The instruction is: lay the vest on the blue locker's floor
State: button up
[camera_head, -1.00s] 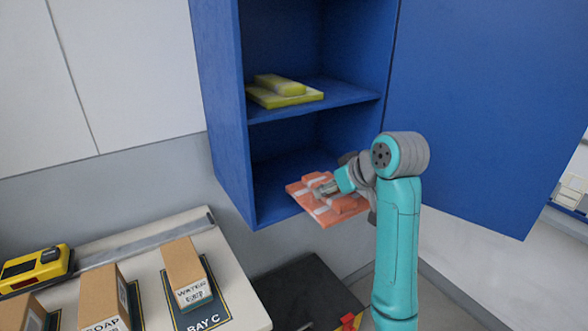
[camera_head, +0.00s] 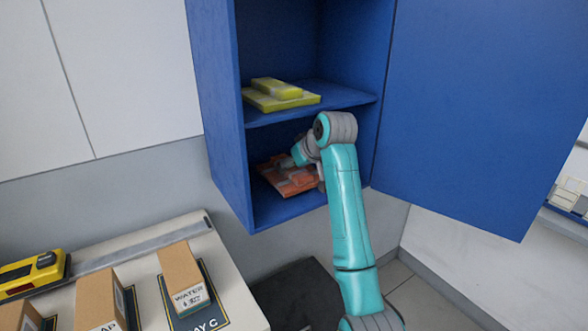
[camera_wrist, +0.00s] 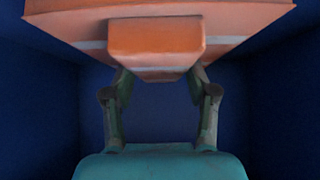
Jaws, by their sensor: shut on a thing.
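The orange vest (camera_head: 285,177), folded and with pale stripes, is inside the lower compartment of the blue locker (camera_head: 222,110). My gripper (camera_head: 312,172) reaches into that compartment from the right and is shut on the vest. In the wrist view the vest (camera_wrist: 230,22) fills the top, and the gripper fingers (camera_wrist: 158,85) meet its raised orange part, with dark blue locker walls around. I cannot tell whether the vest touches the locker's floor (camera_head: 290,207). My arm hides part of the compartment's right side.
A yellow-green folded thing (camera_head: 280,95) lies on the locker's shelf (camera_head: 340,98), above my gripper. The blue door (camera_head: 480,110) stands open at the right. A bench with boxes (camera_head: 182,275) and a yellow tool (camera_head: 35,270) is at the lower left.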

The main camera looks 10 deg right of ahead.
jog(key=shift+f, duration=0.5)
jog(key=shift+f, duration=0.1)
jog(key=o, duration=1.3)
jog(key=shift+c, duration=0.2)
jog(key=v, duration=1.2)
jog(key=shift+s+d, duration=0.1)
